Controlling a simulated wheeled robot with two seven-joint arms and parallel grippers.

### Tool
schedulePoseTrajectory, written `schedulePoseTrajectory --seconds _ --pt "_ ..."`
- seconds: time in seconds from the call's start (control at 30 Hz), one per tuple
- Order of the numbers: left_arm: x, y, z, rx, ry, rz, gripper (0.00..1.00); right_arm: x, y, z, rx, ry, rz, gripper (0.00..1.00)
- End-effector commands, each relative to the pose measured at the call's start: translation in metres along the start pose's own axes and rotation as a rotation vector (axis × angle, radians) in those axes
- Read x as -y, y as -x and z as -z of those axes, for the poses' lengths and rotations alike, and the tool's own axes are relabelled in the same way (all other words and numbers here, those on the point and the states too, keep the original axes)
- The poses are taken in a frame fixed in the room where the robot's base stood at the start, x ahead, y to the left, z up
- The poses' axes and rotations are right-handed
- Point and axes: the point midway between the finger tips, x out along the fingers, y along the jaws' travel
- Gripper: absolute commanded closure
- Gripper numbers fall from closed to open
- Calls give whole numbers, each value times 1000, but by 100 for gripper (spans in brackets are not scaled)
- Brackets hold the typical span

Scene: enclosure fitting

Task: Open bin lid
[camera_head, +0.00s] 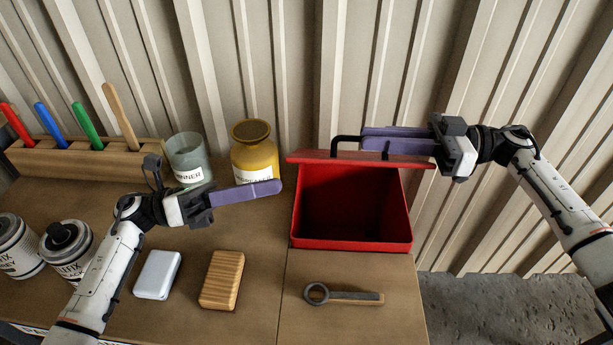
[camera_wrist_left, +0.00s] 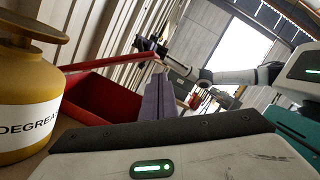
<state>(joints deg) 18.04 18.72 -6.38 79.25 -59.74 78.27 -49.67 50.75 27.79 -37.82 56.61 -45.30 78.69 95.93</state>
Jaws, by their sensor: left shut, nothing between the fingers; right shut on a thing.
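The red bin (camera_head: 352,243) stands at the right end of the table, and its dark inside shows from above. Its red lid (camera_head: 310,157) is tilted up along the back edge, with a black handle (camera_head: 335,148) on it. My right gripper (camera_head: 375,140) is shut on the lid handle, its purple fingers reaching in from the right; the fingers hide part of the handle. My left gripper (camera_head: 272,188) is shut and empty, left of the bin. In the left wrist view the bin (camera_wrist_left: 105,95) and raised lid (camera_wrist_left: 95,62) lie beyond the purple fingers (camera_wrist_left: 158,85).
A yellow degreaser jar (camera_head: 255,158) and a glass thinner jar (camera_head: 187,150) stand behind my left gripper. A white block (camera_head: 157,275), a wooden block (camera_head: 222,280) and a ring-ended tool (camera_head: 345,297) lie in front. Cans (camera_head: 66,245) and a wooden rack (camera_head: 70,160) are left.

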Motion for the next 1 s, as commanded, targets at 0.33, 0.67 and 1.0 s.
schedulePoseTrajectory --seconds 0.33,0.67,1.0 --pt "0 -54 0 2 -5 6 100 -3 1 -7 12 -4 -14 100" --pt "0 -94 0 1 -3 1 100 -3 2 -7 12 -4 -14 100" --pt "-1 -97 0 0 -3 1 100 -3 2 -7 12 -4 -14 100"
